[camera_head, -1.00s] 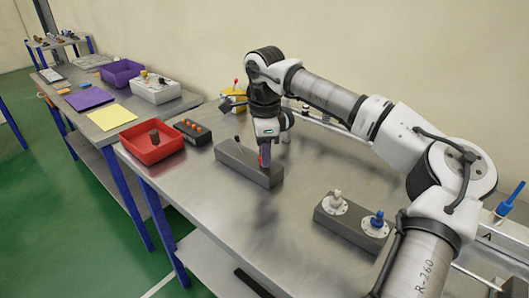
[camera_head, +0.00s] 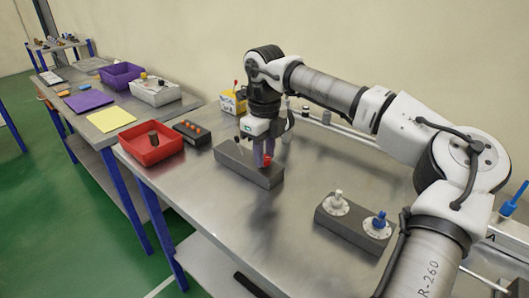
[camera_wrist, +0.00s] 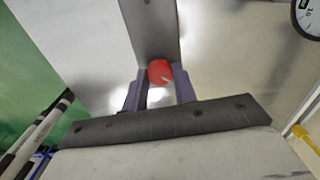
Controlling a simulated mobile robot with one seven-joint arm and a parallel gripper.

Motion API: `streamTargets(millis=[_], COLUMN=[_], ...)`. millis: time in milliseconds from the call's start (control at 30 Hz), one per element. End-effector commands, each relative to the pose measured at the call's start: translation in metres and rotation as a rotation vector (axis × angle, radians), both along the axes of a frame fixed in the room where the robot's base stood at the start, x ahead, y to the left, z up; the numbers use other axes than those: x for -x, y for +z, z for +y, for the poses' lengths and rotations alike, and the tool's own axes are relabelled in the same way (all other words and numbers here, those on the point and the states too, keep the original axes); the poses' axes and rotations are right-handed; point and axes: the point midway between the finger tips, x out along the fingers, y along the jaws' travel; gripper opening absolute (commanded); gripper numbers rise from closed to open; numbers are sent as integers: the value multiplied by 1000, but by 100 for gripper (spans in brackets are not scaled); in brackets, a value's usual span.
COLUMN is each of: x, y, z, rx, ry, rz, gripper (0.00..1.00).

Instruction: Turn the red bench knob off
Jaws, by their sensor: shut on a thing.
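The red bench knob (camera_head: 267,160) sits on the right end of a dark grey block (camera_head: 240,166) on the steel bench. A thin dark lever or stem (camera_head: 238,143) stands further left on the same block. My gripper (camera_head: 263,158) points down over the block's right end, its fingers on either side of the knob. The fingers hide part of the knob's sides.
A second grey block with a white knob (camera_head: 337,203) and a blue knob (camera_head: 377,224) lies front right. A yellow box (camera_head: 232,104) stands behind.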

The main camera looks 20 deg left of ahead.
Motion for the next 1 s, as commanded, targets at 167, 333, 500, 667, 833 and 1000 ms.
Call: streamTargets(millis=[167,333,500,667,833,1000], x=[-1,-1,-1,-1,0,0], y=[1,0,1,0,0,0], z=[-1,-1,-1,-1,-1,0], rx=[2,2,1,1,1,1], ry=[-48,-65,-67,-66,-65,-63], rz=[-2,-2,-1,-1,-1,0], gripper=[5,5,5,5,47,49])
